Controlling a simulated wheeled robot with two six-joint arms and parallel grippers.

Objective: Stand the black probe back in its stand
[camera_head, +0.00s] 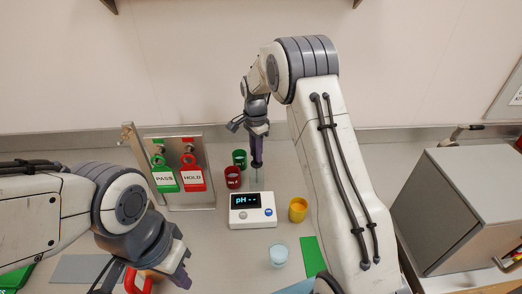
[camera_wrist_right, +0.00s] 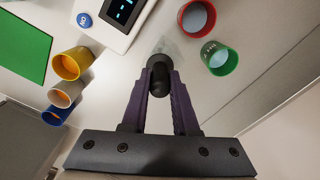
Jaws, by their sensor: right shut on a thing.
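The black probe (camera_head: 257,163) is upright in my right gripper (camera_head: 257,137), behind the pH meter (camera_head: 252,209). In the right wrist view, the purple fingers of my right gripper (camera_wrist_right: 159,95) are closed on the probe's black body (camera_wrist_right: 159,72). A clear, see-through piece that looks like the stand (camera_wrist_right: 172,48) shows just beyond the probe's end. The probe's lower end is over or in it; I cannot tell which. My left gripper (camera_head: 180,276) hangs low at the front left, away from the probe; its finger gap is not clear.
A red cup (camera_head: 233,177) and green cup (camera_head: 240,157) stand left of the probe. A yellow cup (camera_head: 298,209) and a pale cup (camera_head: 279,255) stand right and in front. A PASS/HOLD tag board (camera_head: 183,141) is at left, a grey cabinet (camera_head: 445,205) at right.

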